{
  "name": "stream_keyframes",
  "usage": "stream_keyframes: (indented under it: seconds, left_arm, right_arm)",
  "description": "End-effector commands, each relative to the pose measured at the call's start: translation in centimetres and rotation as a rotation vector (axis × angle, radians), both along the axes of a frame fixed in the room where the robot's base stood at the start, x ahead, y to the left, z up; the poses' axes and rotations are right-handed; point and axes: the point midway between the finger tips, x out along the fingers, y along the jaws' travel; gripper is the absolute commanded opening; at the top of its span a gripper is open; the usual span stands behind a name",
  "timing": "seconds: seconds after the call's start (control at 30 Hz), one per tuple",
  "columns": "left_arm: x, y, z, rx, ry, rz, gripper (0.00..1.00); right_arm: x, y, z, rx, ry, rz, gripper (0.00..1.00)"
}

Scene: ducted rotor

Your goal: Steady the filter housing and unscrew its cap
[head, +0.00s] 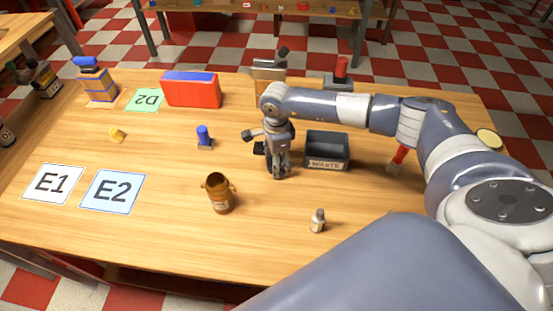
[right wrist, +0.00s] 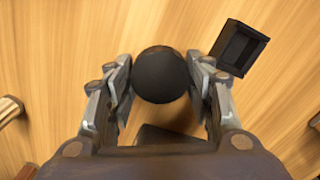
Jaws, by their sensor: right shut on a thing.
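My right gripper (head: 279,172) points down over the middle of the table, just left of the waste bin. In the right wrist view, my right gripper (right wrist: 160,88) is shut on a round black piece (right wrist: 160,74), which looks like a cap. A brown vessel (head: 219,196) with a dark open top and small side lugs stands upright in front and to the left of the gripper, apart from it. It looks like the filter housing, but I cannot be sure. My left gripper is not in view.
The dark waste bin (head: 326,160) stands right of the gripper and also shows in the right wrist view (right wrist: 238,47). A small bottle (head: 318,221) stands near the front. A blue piece (head: 204,137), a red box (head: 191,90) and mats E1 (head: 36,196) and E2 (head: 92,201) lie left.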

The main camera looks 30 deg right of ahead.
Motion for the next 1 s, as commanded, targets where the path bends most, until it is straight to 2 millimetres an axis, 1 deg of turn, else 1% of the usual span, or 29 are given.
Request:
stream_keyframes:
  seconds: [0.13, 0.27, 0.3, 0.6, 0.73, 0.77, 0.87, 1.0]
  left_arm:
    - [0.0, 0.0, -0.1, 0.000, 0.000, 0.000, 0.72]
    - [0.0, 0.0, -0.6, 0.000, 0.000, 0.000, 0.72]
    - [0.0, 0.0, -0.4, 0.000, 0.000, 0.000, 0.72]
    - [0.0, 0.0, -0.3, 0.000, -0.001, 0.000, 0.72]
    - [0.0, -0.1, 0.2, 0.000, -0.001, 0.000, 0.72]
    - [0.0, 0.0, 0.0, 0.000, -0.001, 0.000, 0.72]
    - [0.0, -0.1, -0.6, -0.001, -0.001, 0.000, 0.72]
    - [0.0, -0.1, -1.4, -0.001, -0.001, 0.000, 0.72]
  right_arm:
    - [0.0, 0.0, 0.0, 0.000, -0.001, 0.000, 0.20]
    - [0.0, 0.0, -0.5, 0.000, -0.001, 0.000, 0.20]
    - [0.0, 0.0, -0.2, 0.000, -0.001, 0.000, 0.57]
    - [0.0, 0.0, -0.2, 0.000, 0.000, 0.000, 0.57]
    - [0.0, 0.0, 0.3, 0.000, -0.001, 0.000, 0.57]
    - [0.1, 0.0, 0.5, 0.001, -0.002, 0.000, 0.57]
    - [0.2, 0.0, 1.9, 0.000, -0.006, 0.000, 0.57]
    - [0.2, 0.0, 4.9, 0.000, -0.007, 0.002, 0.57]
